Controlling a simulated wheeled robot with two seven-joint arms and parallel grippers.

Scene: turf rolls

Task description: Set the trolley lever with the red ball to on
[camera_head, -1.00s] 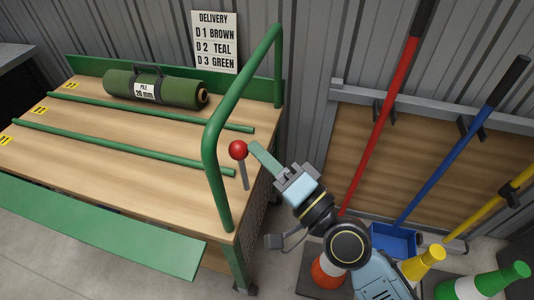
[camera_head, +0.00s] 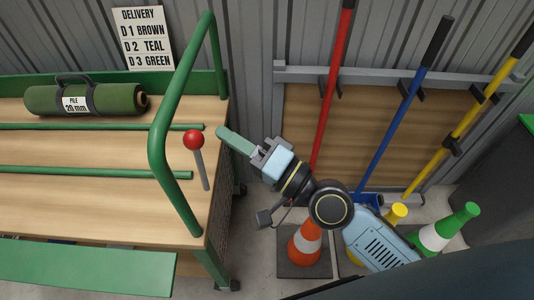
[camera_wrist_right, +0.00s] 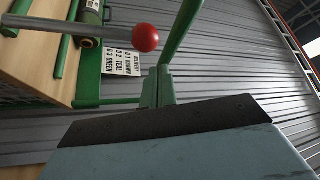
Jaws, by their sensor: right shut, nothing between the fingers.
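The trolley lever is a grey rod topped by a red ball (camera_head: 194,140), standing at the trolley's right end, just inside the green handle rail. It leans slightly, with the ball to the upper left. The trolley (camera_head: 90,220) has a wooden deck and green rails. My right gripper (camera_head: 222,133) is shut and empty, its green fingers pointing left, a short gap to the right of the ball. In the right wrist view the ball (camera_wrist_right: 145,38) appears above the fingers (camera_wrist_right: 158,88), apart from them. My left gripper is not in view. No on or off marking is readable.
The green handle rail (camera_head: 160,140) arches close around the lever. A green turf roll (camera_head: 85,99) lies on the deck. A delivery sign (camera_head: 143,38) hangs behind. Long-handled tools lean on the wall at right, above an orange cone (camera_head: 305,245) and a green cone (camera_head: 450,228).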

